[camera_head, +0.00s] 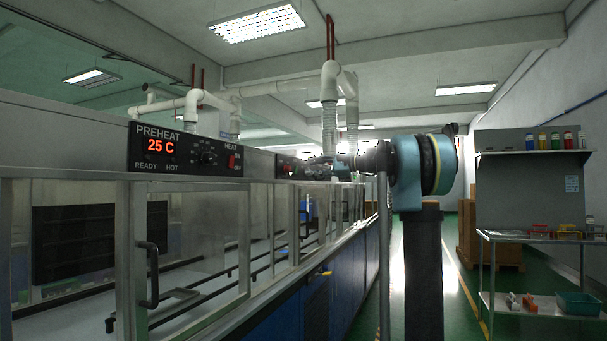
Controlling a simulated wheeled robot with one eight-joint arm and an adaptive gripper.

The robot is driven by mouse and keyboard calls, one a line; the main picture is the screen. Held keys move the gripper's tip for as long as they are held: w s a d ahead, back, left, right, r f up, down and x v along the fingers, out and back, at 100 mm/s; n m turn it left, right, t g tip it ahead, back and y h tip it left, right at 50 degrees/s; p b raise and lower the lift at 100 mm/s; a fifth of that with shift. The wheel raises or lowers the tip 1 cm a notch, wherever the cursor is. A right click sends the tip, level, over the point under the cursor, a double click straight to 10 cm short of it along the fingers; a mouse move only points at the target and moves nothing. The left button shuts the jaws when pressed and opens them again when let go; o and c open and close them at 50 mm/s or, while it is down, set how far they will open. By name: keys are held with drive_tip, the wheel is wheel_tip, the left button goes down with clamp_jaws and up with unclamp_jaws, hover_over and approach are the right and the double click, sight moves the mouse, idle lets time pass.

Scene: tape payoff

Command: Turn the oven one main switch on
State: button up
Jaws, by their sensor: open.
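A black control panel (300,168) sits farther along the machine's upper front, small and partly covered by my arm. A red spot shows at its left end; its lettering and any main switch on it are too small to read. My gripper (318,168) appears small in front of this panel's right part, at the end of my arm. Its fingers are hard to make out, and I see nothing held in it. I cannot tell whether it touches the panel. The near panel (187,150) reads PREHEAT, 25 C, with a HEAT label above a red switch (233,162).
A glazed door with a black handle (150,275) is at the near left. The machine's blue lower cabinets (300,308) run away along the aisle. The green floor (400,265) right of them looks clear. A shelf rack (535,238) and cardboard boxes (497,240) stand at the right.

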drive_tip(key=shift+v, duration=1.4)
drive_tip(key=shift+s+f, duration=0.1)
drive_tip(key=s+d+f+n+g+h, duration=0.1)
drive_tip(key=s+f+n+g+h, duration=0.35)
drive_tip(key=s+f, duration=2.05)
drive_tip(key=s+d+f+n+h, duration=0.1)
drive_tip(key=s+d+f+h, duration=0.3)
drive_tip(key=s+f, duration=0.4)
drive_tip(key=s+d+f+n+h, duration=0.2)
drive_tip(key=s+d+f, duration=0.4)
drive_tip(key=f, duration=0.8)
drive_tip(key=s+d+f+n+h, duration=0.2)
drive_tip(key=s+d+f+h, duration=0.3)
drive_tip(key=s+f, duration=0.4)
wheel_tip(320, 180, down, 3)
drive_tip(key=shift+s+r+t+h, duration=0.2)
drive_tip(key=shift+s+t+h, duration=0.15)
drive_tip(key=shift+t, duration=0.1)
drive_tip(key=shift+d, duration=0.1)
